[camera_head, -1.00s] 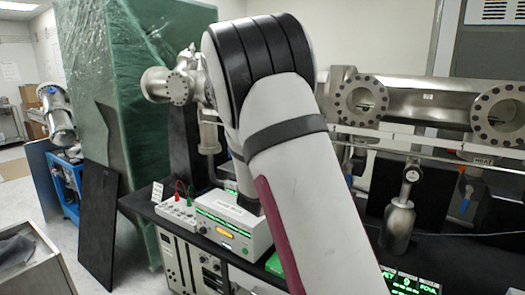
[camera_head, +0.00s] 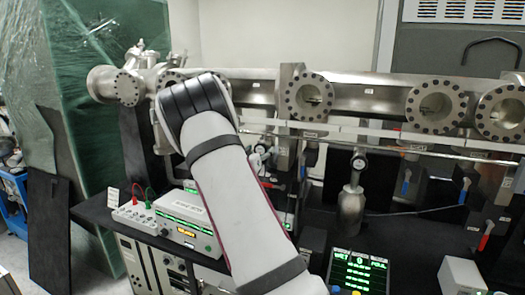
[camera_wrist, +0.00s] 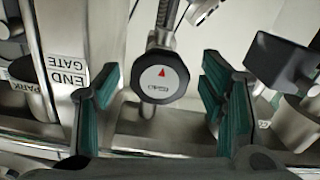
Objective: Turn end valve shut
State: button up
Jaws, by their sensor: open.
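In the wrist view a round valve knob (camera_wrist: 160,76) with a dark rim, pale face and red triangle sits on a threaded stem. A label reading "END GATE" (camera_wrist: 68,88) is on the metal to its left. My gripper (camera_wrist: 160,98) is open, with one teal-padded finger on each side of the knob. Gaps show between the knob and both fingers, so they do not appear to touch it. In the head view my arm hides the gripper and most of the area around it.
A steel beam pipe (camera_head: 380,98) with round flanges runs across the back. A dark block (camera_wrist: 282,62) stands close to the right finger. A white instrument box (camera_head: 187,222) sits on the black bench. A green wrapped panel (camera_head: 90,90) stands left.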

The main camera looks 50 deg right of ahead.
jog(key=shift+x, duration=0.95)
jog(key=c, duration=1.2)
